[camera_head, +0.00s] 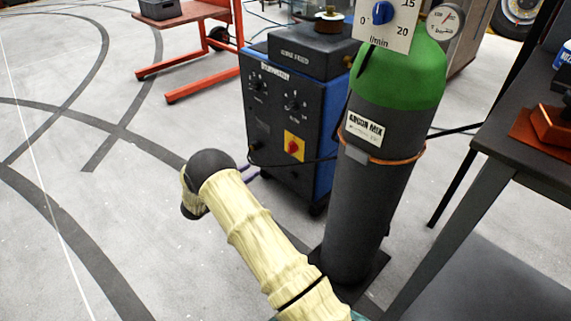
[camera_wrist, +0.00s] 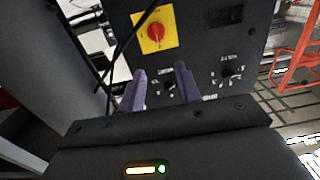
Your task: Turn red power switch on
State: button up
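The red power switch (camera_head: 293,147) is a red knob on a yellow plate, low on the dark front panel of the blue-and-black welder (camera_head: 285,110). In the wrist view the red switch (camera_wrist: 156,32) and its yellow plate show at the top, beyond the fingertips. My gripper (camera_wrist: 160,72) has two purple fingers apart with nothing held between them. They point at the panel, short of the switch as seen in the wrist view. In the head view my arm hides most of the gripper; only a bit of purple shows low beside the welder. The knob's setting is too small to read.
The grey gas cylinder (camera_head: 370,190) with a green top stands just right of the welder. A dark cable (camera_wrist: 128,45) runs past the yellow plate. A table (camera_head: 500,130) is at the right, and a red cart (camera_head: 195,45) stands behind left. The left floor is clear.

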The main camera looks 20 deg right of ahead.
aim_at(289, 149)
jog(key=shift+s+f, duration=0.2)
jog(key=shift+f, duration=0.2)
jog(key=b+x, duration=0.7)
jog(key=x, duration=0.9)
jog(key=shift+s+d+b, duration=0.1)
jog(key=shift+d+b, duration=0.05)
jog(key=shift+b, duration=0.25)
jog(key=shift+w+d+r, duration=0.15)
jog(key=shift+w+d, duration=0.05)
jog(key=shift+d, duration=0.35)
grip_shut()
